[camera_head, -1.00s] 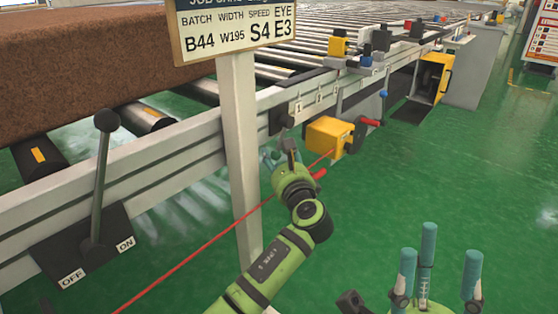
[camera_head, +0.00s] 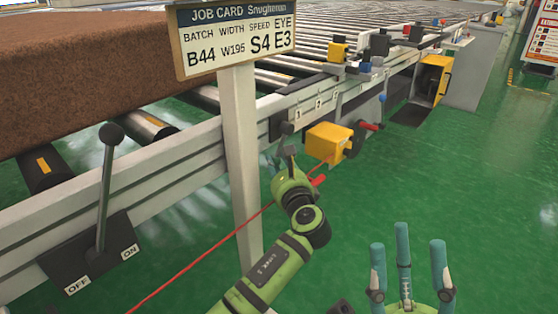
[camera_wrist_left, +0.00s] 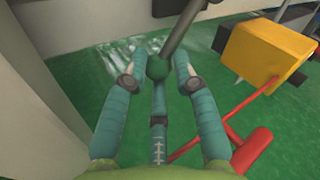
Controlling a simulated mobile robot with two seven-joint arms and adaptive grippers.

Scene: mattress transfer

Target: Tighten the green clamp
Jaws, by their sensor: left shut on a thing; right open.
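My left gripper (camera_head: 281,164) is at the side rail, just left of the yellow box. In the left wrist view its teal fingers (camera_wrist_left: 157,80) are closed around a dark green ball knob (camera_wrist_left: 158,68) at the end of a grey lever (camera_wrist_left: 184,30). The knob appears to belong to the green clamp; the fingers hide it in the head view. The clamp's dark body (camera_head: 287,128) sits by the rail's number scale, partly unclear. My right gripper (camera_head: 405,262) is open and empty over the green floor at lower right.
A red cord (camera_head: 200,253) runs beside my arm. The job card post (camera_head: 240,150) and the ON/OFF lever (camera_head: 104,190) stand left. Floor at right is clear.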

